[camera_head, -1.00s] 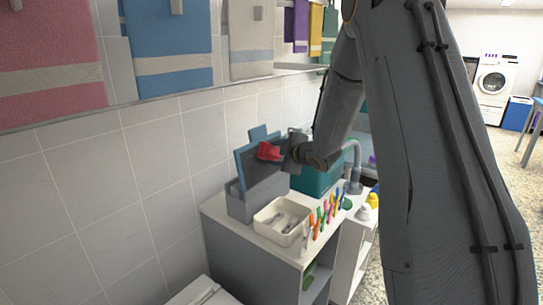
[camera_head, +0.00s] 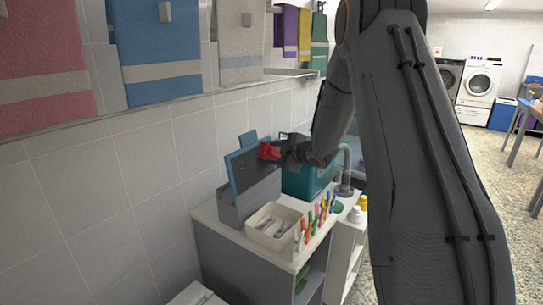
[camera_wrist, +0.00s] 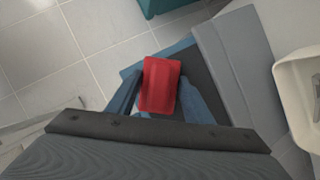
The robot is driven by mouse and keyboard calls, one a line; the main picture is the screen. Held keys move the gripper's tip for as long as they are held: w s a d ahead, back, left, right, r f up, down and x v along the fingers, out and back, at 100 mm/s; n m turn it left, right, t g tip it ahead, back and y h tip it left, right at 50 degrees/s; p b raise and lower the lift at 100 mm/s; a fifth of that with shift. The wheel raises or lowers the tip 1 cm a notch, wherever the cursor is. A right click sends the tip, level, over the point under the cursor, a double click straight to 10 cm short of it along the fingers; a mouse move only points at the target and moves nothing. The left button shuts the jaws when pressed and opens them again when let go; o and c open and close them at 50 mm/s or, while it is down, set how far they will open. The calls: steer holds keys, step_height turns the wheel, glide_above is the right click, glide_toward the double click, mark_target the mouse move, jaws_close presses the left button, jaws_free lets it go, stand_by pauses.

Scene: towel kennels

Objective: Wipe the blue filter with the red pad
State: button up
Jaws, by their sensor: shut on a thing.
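The blue filter (camera_head: 234,172) is a flat panel with a blue frame and a dark grey face. It stands tilted in a grey holder (camera_head: 248,204) on the white counter. My gripper (camera_head: 279,152) is shut on the red pad (camera_head: 269,151) and holds it at the upper right part of the filter's face. In the wrist view the red pad (camera_wrist: 161,85) sits between my two blue-grey fingers (camera_wrist: 160,98) and overlaps the filter's dark face (camera_wrist: 197,75). I cannot tell whether the pad touches the face. The pad hides part of the filter.
A cream tray (camera_head: 262,240) with light items stands in front of the holder. Several coloured clips (camera_head: 318,219) stand along the counter's right edge. The tiled wall is close on the left, with towels hanging above.

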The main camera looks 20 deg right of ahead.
steer(key=shift+w+d, duration=0.35)
steer(key=shift+d, duration=0.15)
steer(key=shift+a, duration=0.15)
steer(key=shift+s+a, duration=0.75)
steer(key=shift+a, duration=0.3)
steer(key=shift+s+a, duration=0.75)
steer(key=shift+a, duration=0.35)
steer(key=shift+s+a, duration=0.75)
steer(key=shift+a, duration=0.3)
steer(key=shift+s+a+b, duration=0.3)
steer(key=shift+s+a, duration=0.6)
steer(key=shift+a, duration=0.2)
steer(key=shift+s+a+b, duration=0.25)
steer(key=shift+s+a, duration=0.65)
steer(key=shift+a, duration=0.15)
steer(key=shift+s+a+b, duration=0.15)
steer(key=shift+s+a, duration=0.3)
steer(key=shift+a, duration=0.25)
steer(key=shift+s+a+b, duration=0.15)
steer(key=shift+s+a, duration=0.25)
steer(key=shift+a, duration=0.25)
steer(key=shift+s+d, duration=0.1)
